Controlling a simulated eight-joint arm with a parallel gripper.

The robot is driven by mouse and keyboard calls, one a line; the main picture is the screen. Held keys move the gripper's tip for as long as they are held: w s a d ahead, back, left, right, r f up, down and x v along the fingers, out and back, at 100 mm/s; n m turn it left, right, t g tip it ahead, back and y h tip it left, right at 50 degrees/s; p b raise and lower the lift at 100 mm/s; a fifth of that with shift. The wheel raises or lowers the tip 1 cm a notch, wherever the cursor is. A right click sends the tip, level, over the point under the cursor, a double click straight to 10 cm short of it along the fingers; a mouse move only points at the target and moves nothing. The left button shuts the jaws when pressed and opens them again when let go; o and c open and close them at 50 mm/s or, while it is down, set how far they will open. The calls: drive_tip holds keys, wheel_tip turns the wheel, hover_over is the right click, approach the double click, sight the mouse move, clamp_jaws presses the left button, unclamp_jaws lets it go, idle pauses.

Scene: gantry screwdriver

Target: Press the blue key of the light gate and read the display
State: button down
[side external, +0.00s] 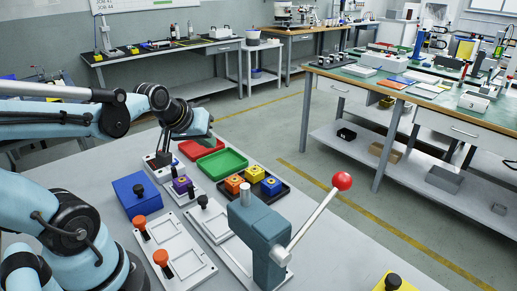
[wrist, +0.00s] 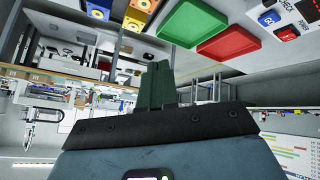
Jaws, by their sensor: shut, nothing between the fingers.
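The light gate shows in the wrist view as a light panel (wrist: 291,14) at the top right corner, cut off by the edge. Its blue key (wrist: 268,18) is marked GO, and a red display lies at the frame edge, its reading not legible. In the side view the light gate (side external: 151,161) appears as a pale box below my arm's end. My gripper (wrist: 158,67) is shut and empty, its dark green fingers side by side. In the wrist view the key is off to the right of the fingertips, with a visible space between. Contact cannot be judged from the side view.
A green tray (side external: 222,164) and a red tray (side external: 197,149) lie beside the gate. A dark tray (side external: 281,197) holds orange and yellow blocks. A blue box (side external: 137,194) and a lever press with a red knob (side external: 342,181) stand on the bench.

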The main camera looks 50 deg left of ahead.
drive_tip(key=s+a+n+y, duration=0.3)
drive_tip(key=a+n, duration=0.6)
drive_tip(key=a, duration=0.7)
drive_tip(key=shift+s+n+g+y, duration=0.3)
drive_tip(key=shift+s+g+y, duration=0.1)
drive_tip(key=shift+s, duration=0.15)
drive_tip(key=shift+f, duration=0.1)
drive_tip(key=shift+f, duration=4.35)
drive_tip(key=shift+f, duration=0.15)
drive_tip(key=shift+f, duration=0.3)
